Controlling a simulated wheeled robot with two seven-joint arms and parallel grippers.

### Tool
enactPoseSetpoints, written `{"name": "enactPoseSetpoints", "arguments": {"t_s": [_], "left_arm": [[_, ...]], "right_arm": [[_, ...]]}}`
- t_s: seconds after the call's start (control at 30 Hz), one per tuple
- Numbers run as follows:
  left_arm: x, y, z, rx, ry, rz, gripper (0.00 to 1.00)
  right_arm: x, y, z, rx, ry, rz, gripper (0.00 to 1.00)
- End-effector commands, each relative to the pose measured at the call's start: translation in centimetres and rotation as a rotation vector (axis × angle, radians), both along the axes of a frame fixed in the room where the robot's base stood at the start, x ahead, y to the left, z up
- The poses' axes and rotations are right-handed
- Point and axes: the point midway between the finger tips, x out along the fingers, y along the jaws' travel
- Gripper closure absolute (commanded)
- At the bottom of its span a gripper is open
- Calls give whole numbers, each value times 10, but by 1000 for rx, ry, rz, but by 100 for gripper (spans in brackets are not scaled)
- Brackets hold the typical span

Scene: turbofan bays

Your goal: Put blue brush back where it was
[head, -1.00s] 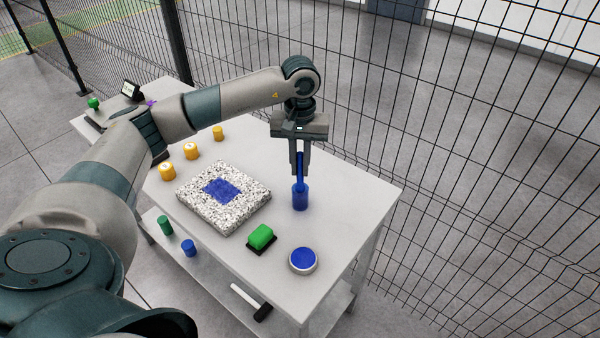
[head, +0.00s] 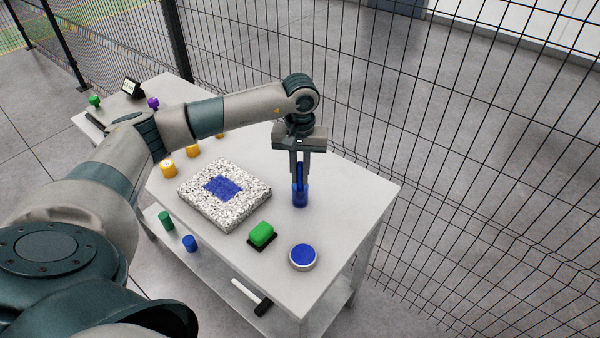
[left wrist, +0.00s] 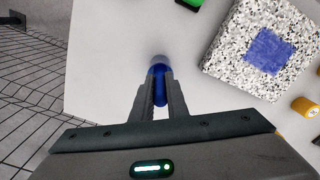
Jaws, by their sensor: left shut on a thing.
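My left gripper (head: 300,174) points down over the right part of the table and is shut on the blue brush (head: 299,178). A speckled slab (head: 240,208) with a blue painted square (head: 223,187) lies to the left. My right gripper is not in view.
On the white table (head: 350,195) are a green block on a black base (head: 262,235), a round blue-topped tin (head: 303,257) and several yellow jars (head: 167,168). Green and blue cylinders (head: 190,243) stand on the lower shelf. A wire fence (head: 450,150) runs behind the table.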

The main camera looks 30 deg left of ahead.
Motion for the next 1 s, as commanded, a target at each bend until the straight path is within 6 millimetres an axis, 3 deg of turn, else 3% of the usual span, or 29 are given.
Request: {"name": "enactPoseSetpoints", "arguments": {"t_s": [0.07,0.1,0.17,0.67,1.0], "left_arm": [[0,0,-3,0,0,0,100],[0,0,-1,0,0,0,77],[0,0,-1,0,0,0,68],[0,0,3,0,-1,0,68],[1,0,48,0,-5,0,68]], "right_arm": [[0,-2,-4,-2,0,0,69],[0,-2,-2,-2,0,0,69],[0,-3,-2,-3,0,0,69],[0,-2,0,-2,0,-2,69],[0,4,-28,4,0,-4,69]]}}
